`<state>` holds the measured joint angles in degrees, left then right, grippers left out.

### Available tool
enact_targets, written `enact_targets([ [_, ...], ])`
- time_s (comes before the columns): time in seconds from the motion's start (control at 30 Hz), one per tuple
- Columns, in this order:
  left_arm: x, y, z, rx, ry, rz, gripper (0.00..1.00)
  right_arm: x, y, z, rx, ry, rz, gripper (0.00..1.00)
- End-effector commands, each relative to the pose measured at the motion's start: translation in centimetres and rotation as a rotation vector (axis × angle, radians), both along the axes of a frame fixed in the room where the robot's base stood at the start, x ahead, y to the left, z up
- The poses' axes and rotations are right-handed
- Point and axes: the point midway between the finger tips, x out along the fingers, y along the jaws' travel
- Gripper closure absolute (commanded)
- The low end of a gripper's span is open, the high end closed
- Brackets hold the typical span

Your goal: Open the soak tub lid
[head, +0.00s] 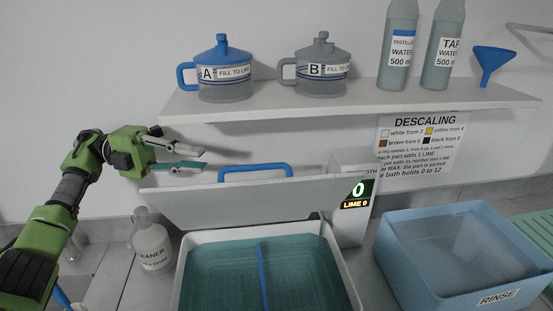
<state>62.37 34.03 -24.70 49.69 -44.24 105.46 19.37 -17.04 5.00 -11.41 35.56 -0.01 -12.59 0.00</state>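The soak tub (345,280) is a white basin with teal liquid and a blue divider (263,275) down its middle. Its pale lid (240,205) is raised and leans back at the tub's rear, leaving the tub uncovered. The blue handle (255,167) shows along the lid's upper edge. My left gripper (203,159) is beside the lid's upper left part, left of the handle and apart from it. Its two fingers are spread with nothing between them. My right gripper is not in view.
A cleaner bottle (152,242) stands left of the tub. A blue rinse bin (440,255) stands right, past a post with a display (356,194) reading 0. A shelf (350,98) above holds jugs A (222,70) and B (322,68), two water bottles and a funnel (490,62).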

Motion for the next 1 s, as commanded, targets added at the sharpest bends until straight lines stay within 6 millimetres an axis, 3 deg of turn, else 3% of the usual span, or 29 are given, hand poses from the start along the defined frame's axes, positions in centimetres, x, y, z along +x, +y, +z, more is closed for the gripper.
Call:
enact_targets([
  [0.27,-0.5,-2.5,0.5,0.023,-0.011,-0.013,0.85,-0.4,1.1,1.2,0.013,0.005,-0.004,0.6],
  [0.7,-2.3,-11.2,0.8,0.018,-0.012,-0.01,0.85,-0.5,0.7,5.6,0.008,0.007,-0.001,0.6],
  [1.0,-2.7,-13.8,0.4,0.018,-0.011,-0.008,0.85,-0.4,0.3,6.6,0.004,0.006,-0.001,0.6],
])
